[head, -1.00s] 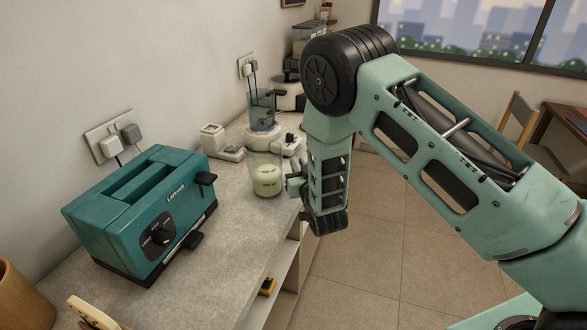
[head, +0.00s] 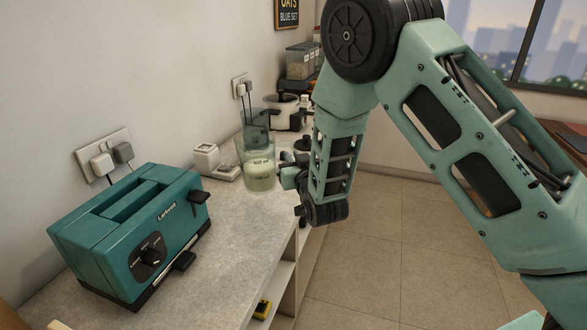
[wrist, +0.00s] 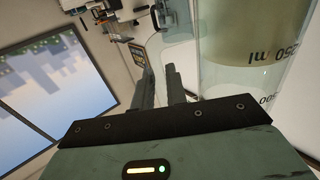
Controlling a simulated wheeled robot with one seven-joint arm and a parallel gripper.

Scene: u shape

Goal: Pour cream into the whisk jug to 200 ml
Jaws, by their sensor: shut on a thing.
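A clear glass jug (head: 261,172) marked "500 ml" holds pale cream and appears upright above or at the counter's right edge. Its base contact with the counter cannot be told. My gripper (head: 287,178) is at its right side, shut on it, apparently by a clear handle. In the wrist view the fingers (wrist: 160,84) stand beside the jug (wrist: 225,95), with the cream and a "250 ml" mark visible. A grey-tinted clear vessel (head: 256,122) stands behind the held jug, partly hidden by it; it may be the whisk jug. Its contents cannot be made out.
A teal toaster (head: 135,240) stands at the front left of the counter (head: 205,255). A small white scale-like device (head: 208,160) sits near the wall. White and dark appliances (head: 287,112) stand farther back. Bare counter lies between the toaster and the jug.

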